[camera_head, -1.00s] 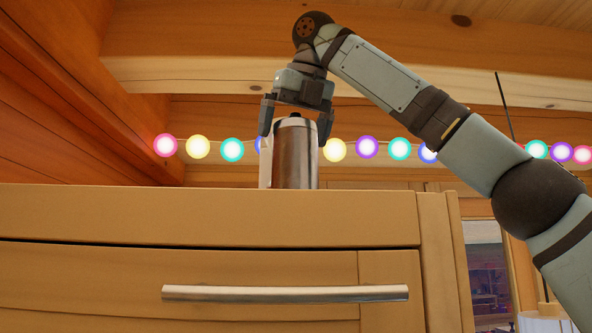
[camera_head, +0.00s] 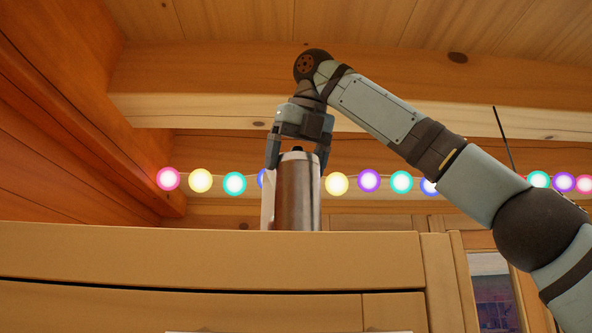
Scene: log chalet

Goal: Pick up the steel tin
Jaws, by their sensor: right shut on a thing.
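The steel tin (camera_head: 298,198) is a brushed metal cylinder with a dark top. It stands upright at the top edge of the wooden cabinet; its very base is hidden or meets that edge, so I cannot tell whether it is lifted. My right gripper (camera_head: 297,160) comes down from above and is shut on the tin's upper part, one finger on each side. My left gripper is not in view.
The wooden cabinet (camera_head: 200,258) fills the lower part of the view. A pale object (camera_head: 267,208) stands just behind the tin's left side. A string of coloured lights (camera_head: 369,180) hangs behind. A wooden beam (camera_head: 220,112) runs above.

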